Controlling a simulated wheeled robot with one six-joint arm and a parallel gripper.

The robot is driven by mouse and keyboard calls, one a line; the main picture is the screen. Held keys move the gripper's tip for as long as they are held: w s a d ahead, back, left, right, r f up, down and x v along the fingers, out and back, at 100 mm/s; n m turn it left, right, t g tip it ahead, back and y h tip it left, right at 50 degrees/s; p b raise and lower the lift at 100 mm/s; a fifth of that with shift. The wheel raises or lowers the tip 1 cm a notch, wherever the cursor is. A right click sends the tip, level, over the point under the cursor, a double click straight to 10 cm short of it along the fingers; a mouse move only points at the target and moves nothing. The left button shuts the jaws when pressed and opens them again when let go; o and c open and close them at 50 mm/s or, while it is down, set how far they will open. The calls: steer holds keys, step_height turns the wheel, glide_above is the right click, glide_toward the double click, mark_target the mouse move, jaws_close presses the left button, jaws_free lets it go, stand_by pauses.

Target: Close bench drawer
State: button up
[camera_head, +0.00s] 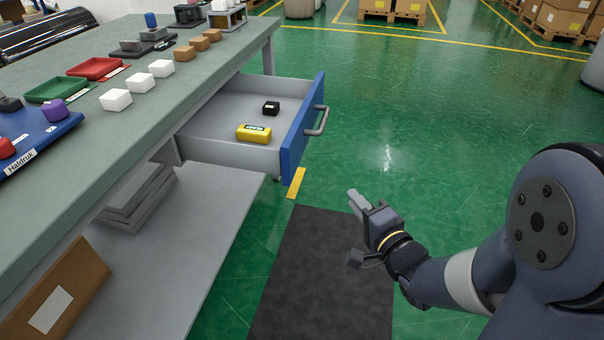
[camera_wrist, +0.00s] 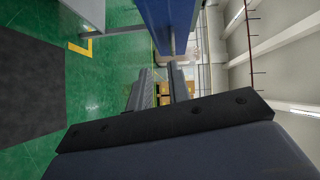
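The bench drawer (camera_head: 235,108) is pulled out from under the bench top. It has a grey tray, a blue front (camera_head: 300,130) and a grey bar handle (camera_head: 318,121). My gripper (camera_head: 358,215) is to the right of and nearer than the drawer front, apart from the handle in the head view. The wrist view shows the blue front (camera_wrist: 168,18) at the top, beyond my fingers (camera_wrist: 163,85). They are apart with a gap between them, and nothing is held.
The bench (camera_head: 150,110) carries red and green trays, white and brown blocks and a blue board. A lower shelf (camera_head: 180,250) holds grey slabs and a leaning brown board. A dark mat (camera_head: 325,280) lies on open green floor. Pallets with boxes stand far back.

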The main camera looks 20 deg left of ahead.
steer(key=a+y, duration=0.1)
steer(key=a+g+y, duration=0.1)
steer(key=shift+s+a+m, duration=0.3)
steer(key=shift+s+a, duration=0.1)
jaws_close()
steer(key=b, duration=0.3)
glide_toward(292, 164)
steer(key=x, duration=0.4)
steer(key=shift+w+f, duration=0.1)
steer(key=shift+w, duration=0.45)
steer(key=shift+a+b, duration=0.3)
steer(key=shift+a, duration=0.35)
